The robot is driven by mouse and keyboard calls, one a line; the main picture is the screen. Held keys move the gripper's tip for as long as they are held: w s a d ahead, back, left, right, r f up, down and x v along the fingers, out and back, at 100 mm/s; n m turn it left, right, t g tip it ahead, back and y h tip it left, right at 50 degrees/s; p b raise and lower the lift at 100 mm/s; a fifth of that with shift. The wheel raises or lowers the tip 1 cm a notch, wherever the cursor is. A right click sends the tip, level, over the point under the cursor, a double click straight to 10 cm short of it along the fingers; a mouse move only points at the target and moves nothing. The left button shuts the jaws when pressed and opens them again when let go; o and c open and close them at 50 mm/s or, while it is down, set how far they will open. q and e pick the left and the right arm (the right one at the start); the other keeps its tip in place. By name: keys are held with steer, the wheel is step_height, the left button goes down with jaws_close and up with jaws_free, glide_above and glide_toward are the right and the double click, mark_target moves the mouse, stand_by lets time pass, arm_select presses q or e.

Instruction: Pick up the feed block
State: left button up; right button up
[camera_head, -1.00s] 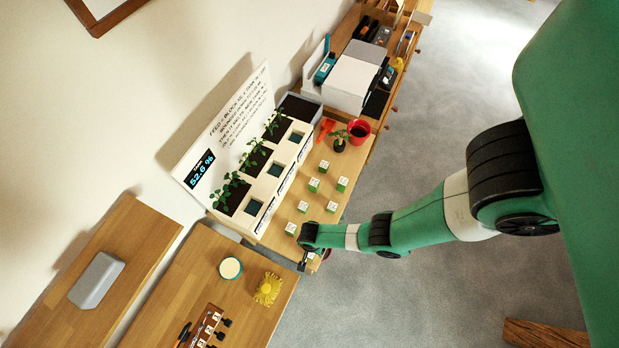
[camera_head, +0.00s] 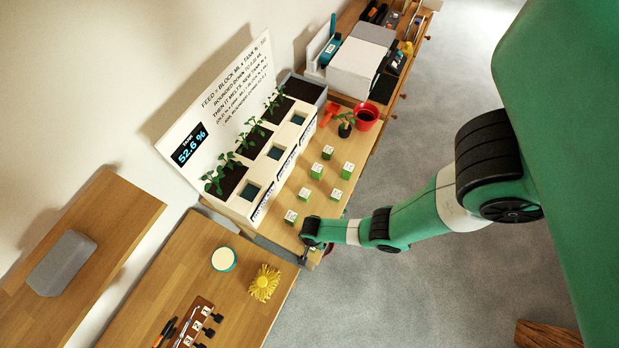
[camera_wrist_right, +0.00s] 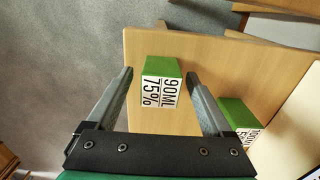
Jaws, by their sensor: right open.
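Several small green blocks with white labelled faces stand on the wooden bench, one of them a block (camera_head: 290,217) near my right gripper (camera_head: 306,256). In the right wrist view, a green block marked 90ML 75% (camera_wrist_right: 161,84) lies between the two open fingers of my right gripper (camera_wrist_right: 160,76), with gaps visible on both sides. I cannot tell whether the fingers are level with it. A second green block (camera_wrist_right: 238,115) lies to the right of the fingers, its label partly cut off. My left gripper is not in view.
A white planter (camera_head: 238,203) with seedlings and a sign board (camera_head: 225,98) reading 52.6 % stands along the wall. A red pot (camera_head: 366,116) and a small plant (camera_head: 345,124) stand beyond the blocks. A cup (camera_head: 224,259) and yellow flower-like object (camera_head: 264,283) are on the nearer table.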

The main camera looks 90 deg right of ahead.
steer(key=shift+f, duration=0.3)
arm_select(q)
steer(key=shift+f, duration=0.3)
arm_select(e)
jaws_close()
arm_select(q)
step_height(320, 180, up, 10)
steer(key=p, duration=1)
arm_select(e)
step_height(320, 180, up, 10)
